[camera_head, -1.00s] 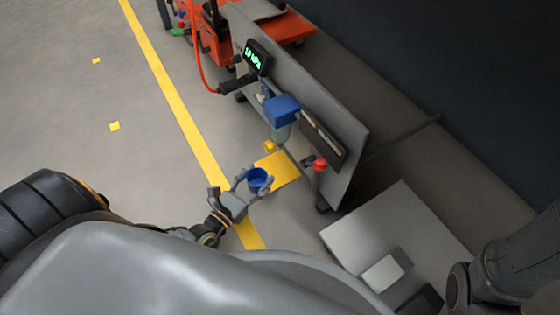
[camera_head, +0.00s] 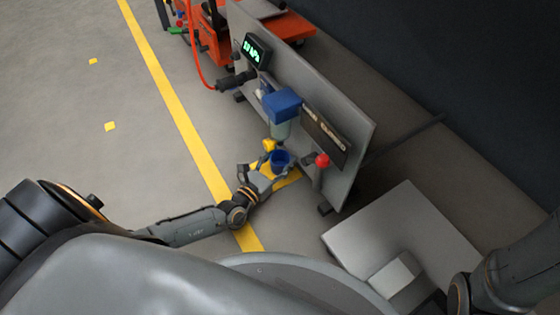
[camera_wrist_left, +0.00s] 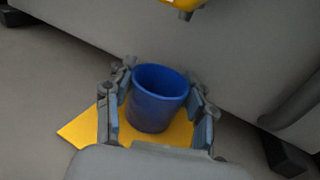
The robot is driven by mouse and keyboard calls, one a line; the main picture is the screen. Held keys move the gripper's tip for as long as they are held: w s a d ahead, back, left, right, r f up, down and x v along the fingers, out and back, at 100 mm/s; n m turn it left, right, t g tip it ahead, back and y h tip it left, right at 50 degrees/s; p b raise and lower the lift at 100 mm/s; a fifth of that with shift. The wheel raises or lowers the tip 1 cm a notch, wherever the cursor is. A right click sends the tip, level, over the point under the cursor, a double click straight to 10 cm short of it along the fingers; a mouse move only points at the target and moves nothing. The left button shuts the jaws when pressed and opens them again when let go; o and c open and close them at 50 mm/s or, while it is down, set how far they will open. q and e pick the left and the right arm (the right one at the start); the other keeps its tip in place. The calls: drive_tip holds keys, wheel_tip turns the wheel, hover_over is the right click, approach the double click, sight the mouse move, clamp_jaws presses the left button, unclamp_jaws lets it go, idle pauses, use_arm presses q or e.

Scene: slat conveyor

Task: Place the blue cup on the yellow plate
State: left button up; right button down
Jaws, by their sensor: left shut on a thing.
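The blue cup (camera_head: 281,161) is upright between the fingers of my left gripper (camera_head: 267,166), which is shut on it. In the left wrist view the cup (camera_wrist_left: 157,98) sits between the two fingers of the gripper (camera_wrist_left: 158,105), its open rim facing up. The yellow plate (camera_head: 288,180) is a flat panel behind and below the cup, largely hidden by the gripper. In the left wrist view the plate (camera_wrist_left: 82,131) shows on both sides of the gripper. I cannot tell whether the cup touches it. My right gripper is not in view.
A grey upright panel (camera_head: 350,125) stands just beyond the plate, with a blue-topped unit (camera_head: 282,103) above the cup and a red knob (camera_head: 322,160) to the right. A pale box (camera_head: 395,235) lies lower right. Open floor is at left.

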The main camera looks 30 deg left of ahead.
use_arm(q)
drive_tip(key=o, duration=1.1)
drive_tip(key=shift+o, duration=0.2)
drive_tip(key=shift+s+r, duration=0.15)
drive_tip(key=shift+s, duration=0.2)
drive_tip(key=s+p, duration=0.1)
drive_tip(key=s, duration=0.2)
drive_tip(key=s+a+p, duration=0.1)
drive_tip(key=s+p, duration=0.1)
drive_tip(key=s, duration=0.2)
drive_tip(key=s+p, duration=0.1)
drive_tip(key=s, duration=0.2)
drive_tip(key=shift+s+a+p, duration=0.2)
drive_tip(key=shift+p, duration=0.2)
drive_tip(key=shift+s, duration=0.4)
